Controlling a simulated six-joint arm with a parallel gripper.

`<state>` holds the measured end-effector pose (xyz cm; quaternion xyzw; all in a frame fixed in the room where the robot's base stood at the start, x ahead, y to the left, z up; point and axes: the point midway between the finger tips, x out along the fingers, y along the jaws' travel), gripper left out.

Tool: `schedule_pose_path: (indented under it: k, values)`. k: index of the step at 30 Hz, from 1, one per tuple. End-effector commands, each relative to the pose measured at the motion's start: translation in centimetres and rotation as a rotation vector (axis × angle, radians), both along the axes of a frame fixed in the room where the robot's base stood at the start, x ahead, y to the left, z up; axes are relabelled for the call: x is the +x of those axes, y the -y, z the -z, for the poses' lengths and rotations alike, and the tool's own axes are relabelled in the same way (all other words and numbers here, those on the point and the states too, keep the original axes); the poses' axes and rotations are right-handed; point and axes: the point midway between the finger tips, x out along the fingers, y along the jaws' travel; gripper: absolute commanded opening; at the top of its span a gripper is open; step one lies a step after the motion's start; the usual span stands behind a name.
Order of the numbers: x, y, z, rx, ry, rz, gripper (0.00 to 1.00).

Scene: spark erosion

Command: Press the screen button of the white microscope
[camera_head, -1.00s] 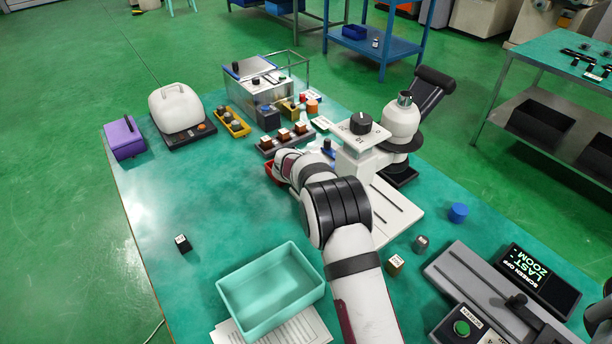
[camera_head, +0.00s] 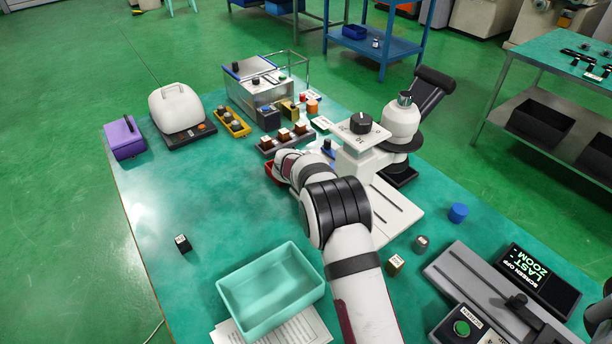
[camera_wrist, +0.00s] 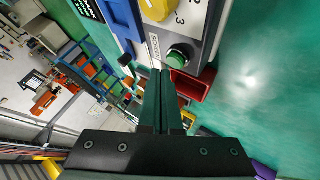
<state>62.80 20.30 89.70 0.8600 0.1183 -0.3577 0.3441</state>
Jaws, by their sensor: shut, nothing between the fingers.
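The white microscope (camera_head: 402,122) stands at the right back of the green table, with a black knob on its white block and a pale base plate. My gripper is hidden behind my arm in the head view. In the wrist view my gripper (camera_wrist: 161,73) is shut and empty. Its fingertips are close beside a green round button (camera_wrist: 178,56) on a light panel with a label that seems to read SCREEN (camera_wrist: 154,46). I cannot tell whether they touch it. A yellow knob (camera_wrist: 157,8) with numbers sits above the button.
A red bin (camera_wrist: 190,85) lies close to the fingers. A teal tray (camera_head: 268,318) stands in front. The table's left middle is mostly clear.

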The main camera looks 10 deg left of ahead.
Motion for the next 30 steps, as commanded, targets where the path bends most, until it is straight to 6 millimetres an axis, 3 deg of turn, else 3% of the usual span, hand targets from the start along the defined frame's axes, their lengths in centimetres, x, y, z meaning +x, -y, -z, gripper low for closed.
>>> schedule_pose_path:
  k: [30]
  values:
    - [0.0, 0.0, 1.5, 0.000, -0.001, 0.001, 0.00]
